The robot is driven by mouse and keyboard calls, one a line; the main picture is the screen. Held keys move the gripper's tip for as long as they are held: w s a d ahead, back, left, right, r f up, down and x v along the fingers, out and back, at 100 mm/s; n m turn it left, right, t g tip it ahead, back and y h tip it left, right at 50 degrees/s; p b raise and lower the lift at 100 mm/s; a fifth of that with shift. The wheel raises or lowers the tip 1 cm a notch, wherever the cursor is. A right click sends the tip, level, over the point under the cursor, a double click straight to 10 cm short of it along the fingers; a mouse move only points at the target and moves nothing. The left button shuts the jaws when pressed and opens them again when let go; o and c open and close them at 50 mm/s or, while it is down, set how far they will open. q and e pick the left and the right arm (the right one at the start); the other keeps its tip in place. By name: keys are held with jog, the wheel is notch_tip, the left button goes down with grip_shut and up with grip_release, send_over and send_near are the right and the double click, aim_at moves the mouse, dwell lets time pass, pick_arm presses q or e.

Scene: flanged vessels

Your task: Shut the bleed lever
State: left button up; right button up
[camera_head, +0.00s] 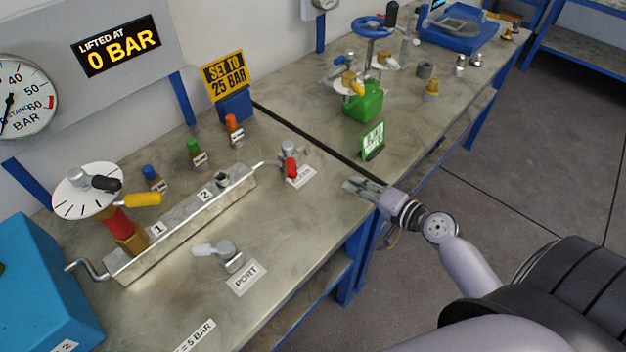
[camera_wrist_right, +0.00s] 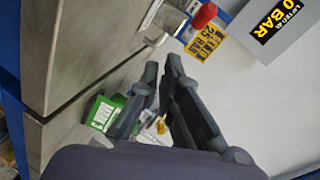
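A small valve with a red lever (camera_head: 291,168) stands on the near bench, at the right end of the long metal manifold (camera_head: 185,225). A white label (camera_head: 301,177) lies beside it, its text too small to read surely. I take this as the bleed lever; the red lever end also shows at the top of the right wrist view (camera_wrist_right: 203,16). My right gripper (camera_head: 352,186) is to the right of the lever, over the bench's right edge, apart from it. Its fingers (camera_wrist_right: 162,66) are parted with nothing between them. My left gripper is not in view.
A green box (camera_head: 363,102) and green sign (camera_head: 373,140) stand beyond the bench gap. Bare bench lies between lever and gripper.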

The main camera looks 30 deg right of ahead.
jog(key=r+y, duration=0.1)
jog(key=d+r+y+b, duration=0.1)
jog(key=r+b, duration=0.1)
jog(key=shift+w+d+y, duration=0.1)
jog(key=shift+d+y, duration=0.2)
jog(key=shift+y, duration=0.1)
grip_shut()
jog(key=p, duration=0.4)
send_near(290, 162)
jog(key=w+d, duration=0.4)
jog(key=w, duration=0.1)
jog(key=a, duration=0.1)
jog(key=a+f+p, duration=0.1)
jog(key=shift+w+a+f, duration=0.15)
jog(key=shift+a+f, duration=0.15)
jog(key=shift+a, duration=0.05)
jog(key=shift+w+a+f, duration=0.1)
jog(key=shift+a+f, duration=0.05)
jog(key=shift+a, duration=0.45)
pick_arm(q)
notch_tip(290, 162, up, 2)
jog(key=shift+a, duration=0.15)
pick_arm(e)
jog(key=shift+f, duration=0.15)
jog(key=shift+a, duration=0.1)
